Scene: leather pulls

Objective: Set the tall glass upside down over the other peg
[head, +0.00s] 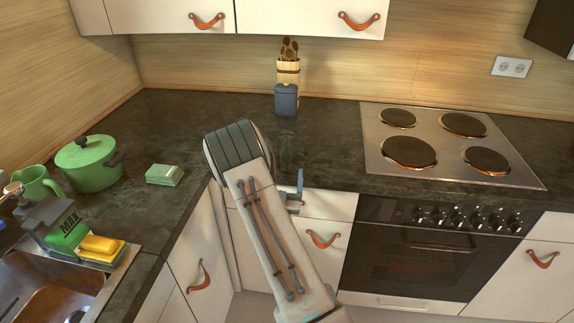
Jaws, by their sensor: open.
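My arm reaches up from the bottom middle of the head view and hides part of the counter's front edge. A small blue-grey part of my gripper (298,187) shows to the right of the arm, at the counter's front edge. The rest of the gripper is hidden behind the arm, and I see nothing held in it. A faint, clear upright shape (286,150) stands on the dark counter just beyond the gripper. It may be the tall glass, but it is too faint to be sure. I cannot make out any peg.
A blue-grey canister (286,99) stands before a utensil holder (289,70) at the back. The hob (440,148) is at right. At left are a green pot (88,165), a green jug (36,184), pale green blocks (164,175), sponges (102,246) and the sink (45,290).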

